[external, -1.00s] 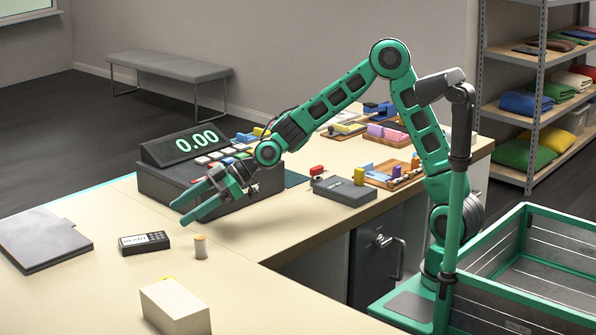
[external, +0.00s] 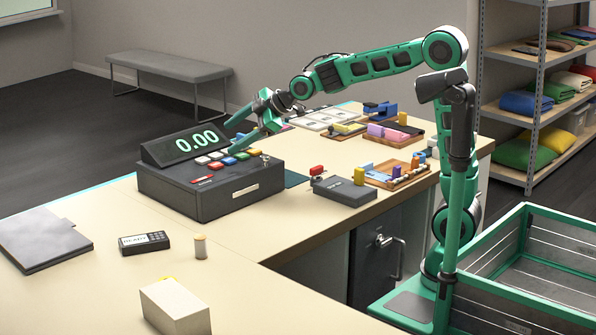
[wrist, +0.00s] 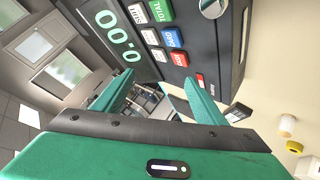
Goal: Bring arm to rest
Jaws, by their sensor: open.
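My gripper (external: 240,132) is open with nothing between its fingers. In the external view it is above and behind the cash register (external: 215,188), near its keys and display. In the wrist view both green fingers of my gripper (wrist: 160,95) are spread apart. The register's keys and its display (wrist: 120,35), reading 0.00, fill the top of that view. My arm reaches left from its column with the forearm nearly level. I cannot tell the exact gap between the fingers and the register.
A dark folder (external: 42,240), a card terminal (external: 144,243), a small cylinder (external: 200,247) and a cream box (external: 175,307) lie on the counter (external: 110,285). A grey box (external: 344,191) and wooden trays (external: 398,177) stand right of the register. The front counter has free room.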

